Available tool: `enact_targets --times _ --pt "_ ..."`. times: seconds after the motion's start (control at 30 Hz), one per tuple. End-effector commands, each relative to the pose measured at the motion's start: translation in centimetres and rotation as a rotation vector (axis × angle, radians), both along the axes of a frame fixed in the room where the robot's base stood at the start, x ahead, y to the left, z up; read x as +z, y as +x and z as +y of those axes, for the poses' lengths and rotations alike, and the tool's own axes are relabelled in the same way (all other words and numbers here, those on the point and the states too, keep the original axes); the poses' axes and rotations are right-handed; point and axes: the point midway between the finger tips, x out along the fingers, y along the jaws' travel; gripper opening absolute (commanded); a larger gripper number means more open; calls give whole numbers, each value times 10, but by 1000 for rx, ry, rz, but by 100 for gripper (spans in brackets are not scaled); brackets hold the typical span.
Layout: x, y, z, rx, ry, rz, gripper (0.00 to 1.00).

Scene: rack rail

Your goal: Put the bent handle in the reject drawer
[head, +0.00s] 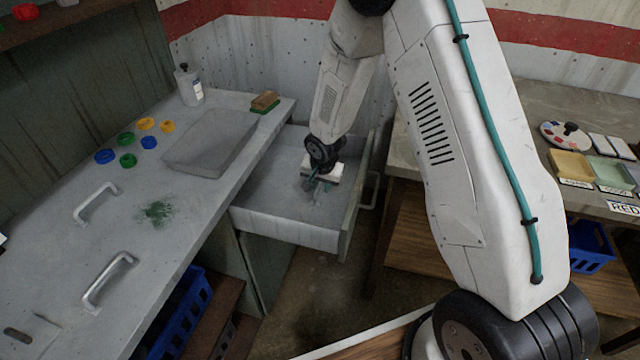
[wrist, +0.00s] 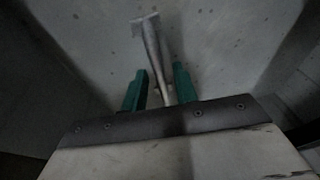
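My gripper (head: 318,184) is low inside the open grey drawer (head: 285,231), seen in the head view. In the wrist view its two teal fingers (wrist: 160,88) stand apart. A grey metal handle (wrist: 151,42) with a flat end lies between and beyond them, over the drawer's floor. Narrow gaps show between it and the fingers. Its lower end is hidden by my gripper's body, and its bend cannot be judged. Two other pale handles lie on the left worktop, an upper one (head: 96,202) and a lower one (head: 108,281).
The left worktop (head: 60,250) bears a grey tray (head: 211,143), coloured rings (head: 128,160), a bottle (head: 189,86) and a brush (head: 265,101). The drawer front (head: 357,195) stands near the right bench (head: 500,120). A blue crate (head: 183,320) sits below the worktop.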

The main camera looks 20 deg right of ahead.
Motion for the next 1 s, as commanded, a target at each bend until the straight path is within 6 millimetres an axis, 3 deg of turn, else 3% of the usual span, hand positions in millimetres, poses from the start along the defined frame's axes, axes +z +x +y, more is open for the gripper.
enact_targets --times 0.37,0.47,0.8,1.0 --pt "4 0 0 0 0 -1 32" --pt "17 -3 0 0 0 -4 32" --pt "84 -22 3 1 0 -5 32" --pt "110 -30 3 1 0 -1 32"
